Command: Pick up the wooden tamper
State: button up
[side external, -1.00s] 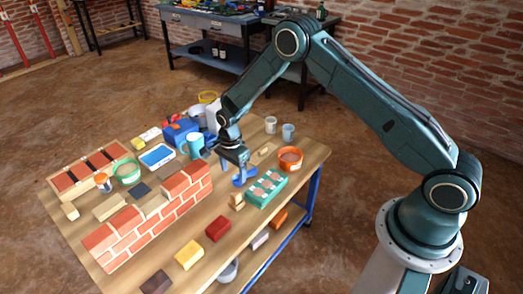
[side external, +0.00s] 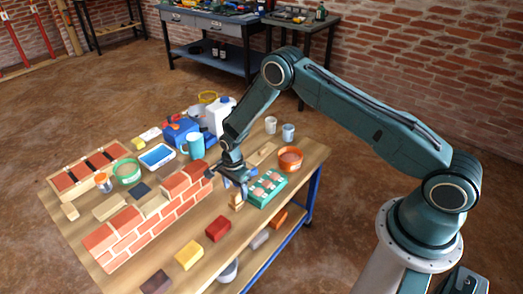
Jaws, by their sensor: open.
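A small light wooden piece (side external: 236,201), which looks like the wooden tamper, stands on the table between the brick wall and the green tray. My gripper (side external: 230,186) is open and points down just above and behind it, between the wall's right end and the tray. The fingers partly cover the top of the piece. I cannot tell whether they touch it.
The brick wall (side external: 150,220) stands close on the left. The green tray (side external: 266,190) with pinkish pieces is close on the right, with an orange tub (side external: 290,160) behind it. A red block (side external: 218,229) and a yellow block (side external: 189,255) lie in front.

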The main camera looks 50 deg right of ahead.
aim_at(235, 193)
jog(key=shift+f, duration=0.15)
jog(key=shift+f, duration=2.6)
jog(key=c, duration=1)
jog(key=shift+c, duration=0.2)
jog(key=shift+r, duration=0.15)
notch_tip(235, 193, up, 20)
